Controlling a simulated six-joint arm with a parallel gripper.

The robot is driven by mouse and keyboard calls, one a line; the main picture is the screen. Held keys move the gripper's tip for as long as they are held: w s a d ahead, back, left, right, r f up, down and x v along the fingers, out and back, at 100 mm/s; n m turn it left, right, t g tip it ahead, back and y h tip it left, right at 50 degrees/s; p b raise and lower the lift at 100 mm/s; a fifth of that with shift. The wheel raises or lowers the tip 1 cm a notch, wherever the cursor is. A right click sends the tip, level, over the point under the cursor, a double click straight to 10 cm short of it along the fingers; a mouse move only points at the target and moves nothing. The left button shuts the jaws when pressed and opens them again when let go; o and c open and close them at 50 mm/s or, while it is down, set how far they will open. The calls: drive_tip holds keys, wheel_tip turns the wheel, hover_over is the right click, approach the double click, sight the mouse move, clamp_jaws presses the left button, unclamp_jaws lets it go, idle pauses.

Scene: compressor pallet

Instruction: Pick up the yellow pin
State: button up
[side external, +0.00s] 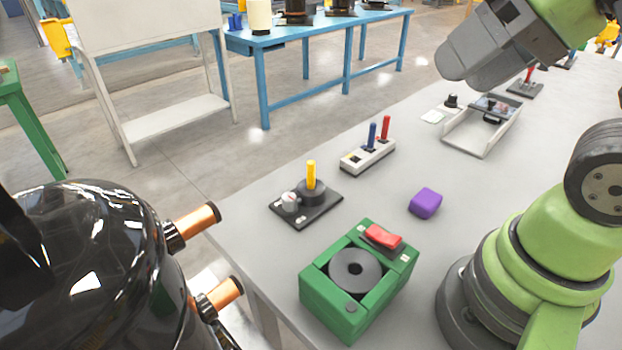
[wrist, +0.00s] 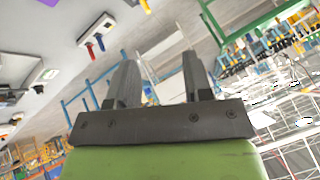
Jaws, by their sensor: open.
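The yellow pin (side external: 311,174) stands upright in a round dark holder on a black base plate (side external: 322,208), near the table's left edge in the side view. A small grey-white knob sits beside it on the same plate. In the wrist view, a small yellowish piece shows at the top edge, cut off, and I cannot be sure it is the pin. My gripper (wrist: 160,58) has its two dark fingers spread with nothing between them. It is raised above the far part of the table, well away from the pin; its fingertips are not clear in the side view.
A white rack (side external: 368,158) with blue and red pins stands behind the yellow pin. A green box (side external: 330,297) with a red switch is in front, and a purple block (side external: 425,203) lies to the right. A black compressor (side external: 100,270) with copper pipes stands left of the table.

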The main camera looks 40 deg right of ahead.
drive_tip(key=n+g+h, duration=0.2)
drive_tip(key=n+g, duration=0.3)
drive_tip(key=g, duration=0.1)
hover_over(311, 162)
drive_tip(key=s, duration=0.3)
wheel_tip(311, 162, down, 11)
drive_tip(key=shift+n+g, duration=0.6)
drive_tip(key=shift+n, duration=0.2)
drive_tip(key=w+f, duration=0.1)
drive_tip(key=f, duration=0.5)
drive_tip(key=w+f, duration=0.1)
drive_tip(key=f, duration=0.2)
drive_tip(key=shift+w+f, duration=0.5)
drive_tip(key=shift+f, duration=1.4)
drive_tip(key=shift+w+f, duration=0.1)
drive_tip(key=shift+f, duration=1.4)
clamp_jaws()
